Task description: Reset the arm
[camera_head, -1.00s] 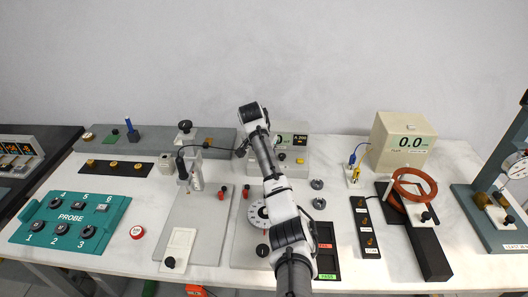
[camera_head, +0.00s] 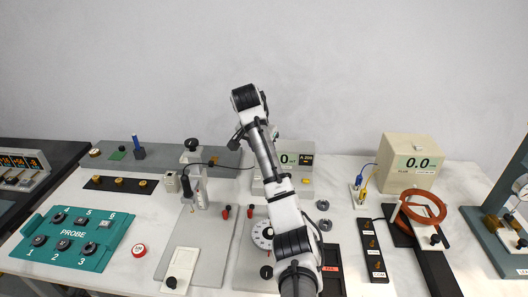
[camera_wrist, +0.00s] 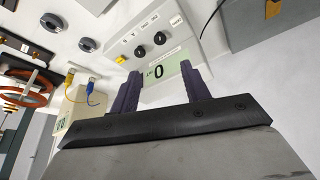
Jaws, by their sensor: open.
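My arm rises from the bottom middle of the head view, in front of the bench. Behind the fingers is a display box (camera_wrist: 160,60) with a green screen; the same display box (camera_head: 306,180) stands at the back of the bench in the head view, partly hidden by my arm.
The white bench holds a teal probe panel (camera_head: 100,241), a stand with a grey base plate (camera_head: 215,225), a dial (camera_head: 262,232), a beige meter (camera_head: 400,165) reading 0.0, and an orange coil (camera_head: 428,200). A red button (camera_head: 139,250) is beside the panel. The wall space above is clear.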

